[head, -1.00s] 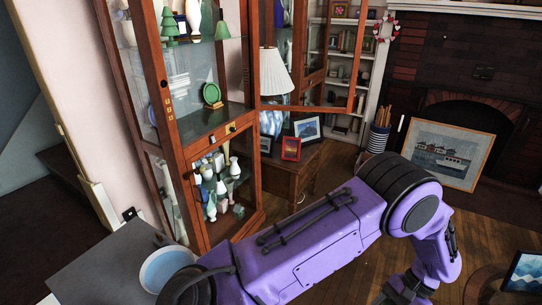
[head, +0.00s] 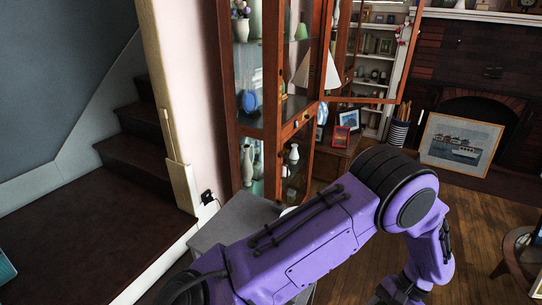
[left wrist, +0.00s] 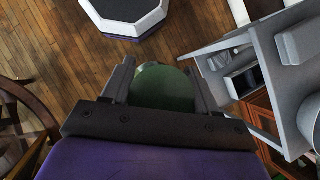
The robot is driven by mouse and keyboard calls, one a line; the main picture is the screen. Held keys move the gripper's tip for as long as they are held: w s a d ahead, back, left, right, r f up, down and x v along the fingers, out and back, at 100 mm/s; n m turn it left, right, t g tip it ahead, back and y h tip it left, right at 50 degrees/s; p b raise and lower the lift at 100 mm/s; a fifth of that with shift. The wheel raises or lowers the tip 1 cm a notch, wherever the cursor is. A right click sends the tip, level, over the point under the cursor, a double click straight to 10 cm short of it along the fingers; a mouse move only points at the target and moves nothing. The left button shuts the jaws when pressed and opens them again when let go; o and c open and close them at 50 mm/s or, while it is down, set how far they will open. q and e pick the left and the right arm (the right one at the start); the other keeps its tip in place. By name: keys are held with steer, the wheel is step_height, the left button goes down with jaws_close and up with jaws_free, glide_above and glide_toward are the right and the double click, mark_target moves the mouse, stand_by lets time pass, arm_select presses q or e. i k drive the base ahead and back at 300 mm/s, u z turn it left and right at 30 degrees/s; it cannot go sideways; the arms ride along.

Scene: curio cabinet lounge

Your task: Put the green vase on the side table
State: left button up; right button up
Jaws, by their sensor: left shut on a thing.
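The green vase (left wrist: 162,87) is between the fingers of my left gripper (left wrist: 162,90) in the left wrist view. The gripper is shut on it, and only a rounded green part shows above the dark palm. In the head view my purple left arm crosses the lower middle; the gripper and vase cannot be made out there. A wooden side table (head: 333,158) with framed pictures and a lamp stands beside the glass cabinet, beyond the arm. A grey-topped table (head: 232,218) is nearer, partly behind the arm. My right gripper is not in view.
The wooden glass cabinet (head: 228,110) has an open door (head: 372,97). Dark stairs (head: 135,165) rise at the left. A round wooden table (head: 512,262) is at the right edge. Wood floor (head: 475,215) is open toward the fireplace. A wooden chair (left wrist: 22,110) shows in the wrist view.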

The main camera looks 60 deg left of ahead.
mark_target(230, 234)
steer(key=k, duration=0.6)
steer(key=u, duration=1.35)
steer(key=i, duration=1)
